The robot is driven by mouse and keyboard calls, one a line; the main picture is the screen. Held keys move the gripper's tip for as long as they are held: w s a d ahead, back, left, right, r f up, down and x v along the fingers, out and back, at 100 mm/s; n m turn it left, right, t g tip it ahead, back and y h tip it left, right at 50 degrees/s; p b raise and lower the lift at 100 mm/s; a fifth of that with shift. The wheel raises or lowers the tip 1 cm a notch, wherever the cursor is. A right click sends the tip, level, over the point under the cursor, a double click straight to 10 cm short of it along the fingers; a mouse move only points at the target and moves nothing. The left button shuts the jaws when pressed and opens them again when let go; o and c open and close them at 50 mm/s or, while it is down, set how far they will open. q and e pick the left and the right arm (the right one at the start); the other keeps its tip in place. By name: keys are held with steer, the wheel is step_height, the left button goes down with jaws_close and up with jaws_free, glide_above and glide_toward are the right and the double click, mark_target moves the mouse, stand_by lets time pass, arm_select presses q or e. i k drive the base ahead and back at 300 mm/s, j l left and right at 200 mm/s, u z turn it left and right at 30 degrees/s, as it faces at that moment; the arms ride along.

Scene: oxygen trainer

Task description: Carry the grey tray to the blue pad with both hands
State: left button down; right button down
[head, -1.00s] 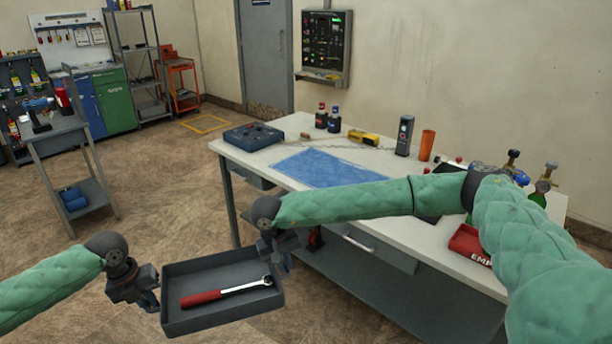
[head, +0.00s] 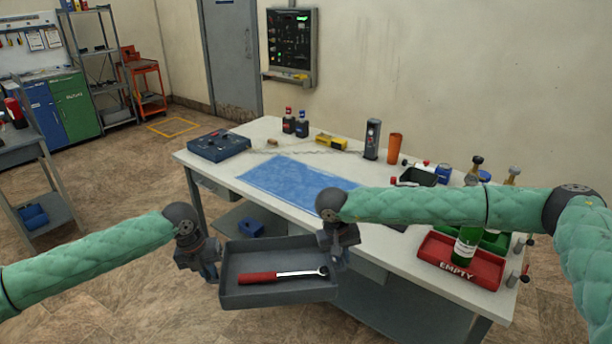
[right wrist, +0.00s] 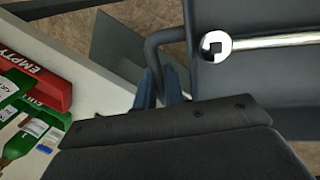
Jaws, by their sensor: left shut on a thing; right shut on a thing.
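The grey tray (head: 279,293) is held in the air in front of the white table, roughly level. A ratchet wrench with a red handle (head: 258,278) lies in it; its silver head also shows in the right wrist view (right wrist: 216,46). My left gripper (head: 209,268) is shut on the tray's left side. My right gripper (head: 336,254) is shut on the tray's right side; a tray handle (right wrist: 155,50) shows in the right wrist view. The blue pad (head: 283,181) lies flat on the table beyond the tray, partly hidden by my right arm.
The white table (head: 205,167) carries a blue box (head: 219,145), dark bottles (head: 296,123), a yellow object (head: 331,142), an orange cup (head: 394,148) and a red EMPTY bin (head: 452,274). The table's front edge lies just beyond the tray.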

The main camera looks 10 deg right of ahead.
mark_target(303, 185)
steer(key=i+l, duration=0.2)
steer(key=i, duration=0.25)
steer(key=i+l, duration=0.2)
steer(key=i, duration=0.2)
steer(key=i+l, duration=0.2)
steer(key=i, duration=0.25)
steer(key=i+l, duration=0.2)
steer(key=i, duration=0.25)
